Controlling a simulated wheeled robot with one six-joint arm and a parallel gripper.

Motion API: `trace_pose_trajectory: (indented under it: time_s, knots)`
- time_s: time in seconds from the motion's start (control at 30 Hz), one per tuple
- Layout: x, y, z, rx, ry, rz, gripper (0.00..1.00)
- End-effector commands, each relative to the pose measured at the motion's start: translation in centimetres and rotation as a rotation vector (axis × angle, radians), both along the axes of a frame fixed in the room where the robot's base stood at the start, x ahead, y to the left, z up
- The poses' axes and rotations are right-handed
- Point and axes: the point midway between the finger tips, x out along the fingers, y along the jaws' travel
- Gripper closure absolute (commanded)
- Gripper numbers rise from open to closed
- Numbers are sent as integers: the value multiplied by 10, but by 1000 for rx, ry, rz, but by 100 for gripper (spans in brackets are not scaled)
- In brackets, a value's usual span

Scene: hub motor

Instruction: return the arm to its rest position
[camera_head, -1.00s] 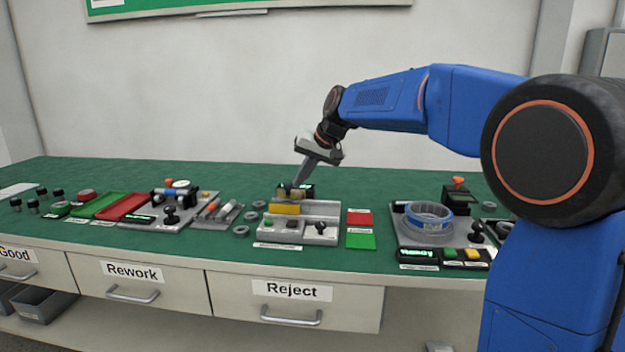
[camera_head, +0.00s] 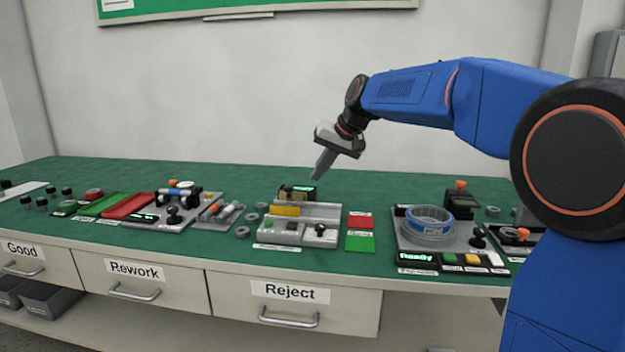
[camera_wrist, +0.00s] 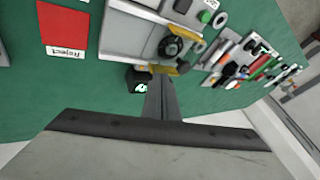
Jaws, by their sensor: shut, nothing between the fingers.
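My gripper (camera_head: 318,172) is raised above the bench, over the back of the middle grey fixture (camera_head: 327,212), and points down and to the left. Its fingers are together with nothing between them. A gap shows between the fingertips and the fixture in the head view. In the wrist view my gripper (camera_wrist: 160,85) reaches up the picture in front of the fixture's yellow part. My blue arm is bent and extends in from the right of the head view.
A station with a blue-rimmed ring (camera_head: 430,224) stands on the right. Red and green trays (camera_head: 128,206) and another fixture (camera_head: 176,210) are on the left. Drawers labelled Good, Rework and Reject (camera_head: 290,292) run along the front. The space above the bench is clear.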

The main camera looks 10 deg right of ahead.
Motion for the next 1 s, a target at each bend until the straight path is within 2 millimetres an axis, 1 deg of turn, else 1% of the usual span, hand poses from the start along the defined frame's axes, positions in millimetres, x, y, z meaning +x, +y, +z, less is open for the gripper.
trace_pose_trajectory:
  time_s: [0.03, 0.1, 0.3, 0.4, 0.53, 0.63, 0.67, 0.77, 0.8, 0.87, 1.0]
  knots:
    - [-3, -4, 9, 0, -3, -1, 100]
    - [-9, -9, 19, 0, -4, -2, 100]
    - [-22, -21, 44, 0, -1, -2, 100]
    - [-26, -24, 51, -1, -1, -1, 100]
    - [-31, -27, 56, -3, 0, -1, 100]
    - [-44, -32, 54, -14, 0, -4, 100]
    - [-51, -34, 52, -19, 1, -6, 100]
    - [-81, -43, 41, -48, 3, -13, 100]
    - [-95, -47, 36, -62, 2, -16, 100]
    - [-116, -54, 27, -83, 5, -21, 100]
    - [-166, -69, 2, -133, 9, -29, 100]
